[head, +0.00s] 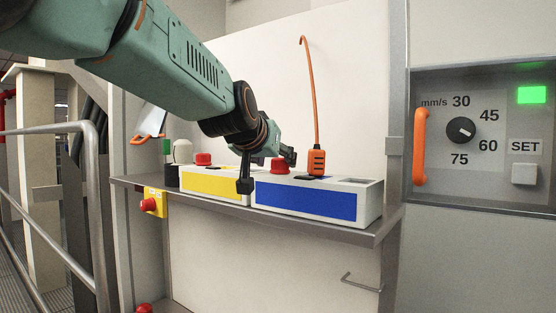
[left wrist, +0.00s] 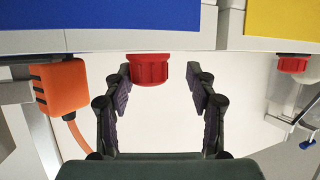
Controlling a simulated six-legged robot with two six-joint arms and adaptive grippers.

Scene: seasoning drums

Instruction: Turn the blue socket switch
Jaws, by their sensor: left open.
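The blue socket box (head: 305,200) sits on the shelf, with a red round switch (head: 281,166) on top, partly hidden by my gripper. My left gripper (head: 268,171) is open just above the left part of this box. The left wrist view looks upside down: the blue panel (left wrist: 135,14) is at the top and the red switch (left wrist: 149,69) hangs below it. The switch lies between the lines of the open fingers (left wrist: 160,85), nearer the left finger, with no contact visible. My right gripper is not in view.
An orange plug (head: 317,162) with a cord stands in the blue box, right of the switch. A yellow box (head: 212,184) with its own red switch (head: 203,159) is on the left. A grey shelf (head: 340,230) carries both. A dial panel (head: 480,135) is at right.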

